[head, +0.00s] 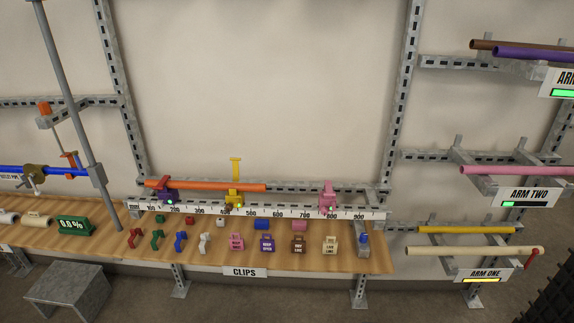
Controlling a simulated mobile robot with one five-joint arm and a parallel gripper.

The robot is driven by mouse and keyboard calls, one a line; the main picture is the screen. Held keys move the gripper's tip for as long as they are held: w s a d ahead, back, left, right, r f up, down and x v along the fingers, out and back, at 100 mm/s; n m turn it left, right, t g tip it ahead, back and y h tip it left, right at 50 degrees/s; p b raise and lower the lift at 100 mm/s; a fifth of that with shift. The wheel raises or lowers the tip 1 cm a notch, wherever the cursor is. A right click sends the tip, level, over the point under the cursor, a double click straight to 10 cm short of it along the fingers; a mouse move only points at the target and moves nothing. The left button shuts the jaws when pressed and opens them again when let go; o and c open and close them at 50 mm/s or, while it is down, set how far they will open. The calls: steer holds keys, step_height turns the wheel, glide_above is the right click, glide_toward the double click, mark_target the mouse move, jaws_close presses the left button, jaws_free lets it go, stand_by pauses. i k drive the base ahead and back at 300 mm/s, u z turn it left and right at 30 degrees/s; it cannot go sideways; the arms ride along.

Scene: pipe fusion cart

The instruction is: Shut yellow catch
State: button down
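The yellow catch (235,197) stands on the rail behind the ruler strip, near the 400 mark. Its yellow upper arm (235,167) points straight up, so it stands open. An orange pipe (205,186) lies along the rail, passing through or just behind the yellow catch; I cannot tell which. A small light also shows at the base of the yellow catch. My gripper is not in view.
A pink catch (328,198) stands further right on the rail. Several coloured clips and padlock-like tags stand on the wooden bench (205,259) in front of the ruler (280,211). Pipe racks (470,170) are at right, and a grey stool (66,287) is at lower left.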

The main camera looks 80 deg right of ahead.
mark_target(235, 160)
steer(key=z, duration=0.5)
steer(key=k, duration=1.35)
steer(key=z, duration=0.5)
steer(key=i, duration=1)
steer(key=u, duration=0.1)
